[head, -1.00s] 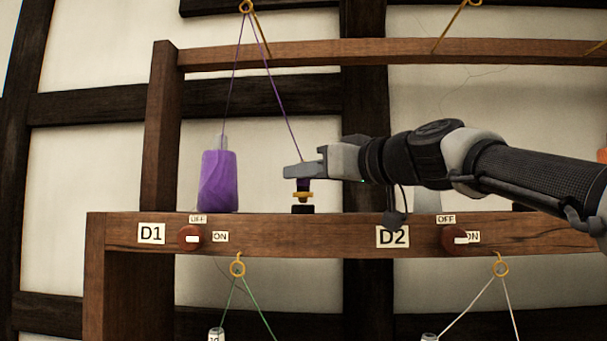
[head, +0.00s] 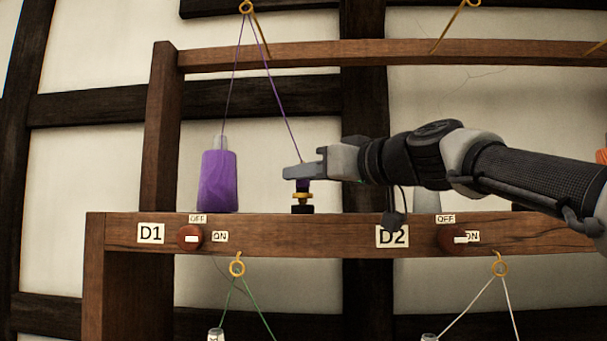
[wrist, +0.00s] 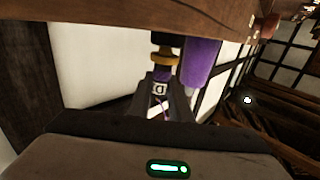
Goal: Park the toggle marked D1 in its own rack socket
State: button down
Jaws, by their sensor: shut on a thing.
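In the wrist view the toggle (wrist: 159,88) stands between my fingers with a pale tag, only partly readable. A purple cord runs from its top to a hook above. A brass collar (head: 302,196) sits just below the toggle, over a black socket piece (head: 302,208) on the beam's top. The toggle looks upright and in line with the socket. I cannot tell how far its lower end is inside. The D1 label (head: 151,233) is on the beam to the left.
A round knob (head: 190,237) with OFF and ON labels is on the beam's front, and another is by D2 (head: 393,237). A brass hook (head: 247,7) carries the cord overhead.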

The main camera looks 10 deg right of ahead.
jog(key=shift+f+b, duration=0.5)
jog(key=shift+f, duration=0.1)
jog(key=c, duration=1.9)
grip_release()
jog(key=b+v, duration=0.3)
jog(key=v, duration=0.8)
jog(key=shift+s, duration=0.1)
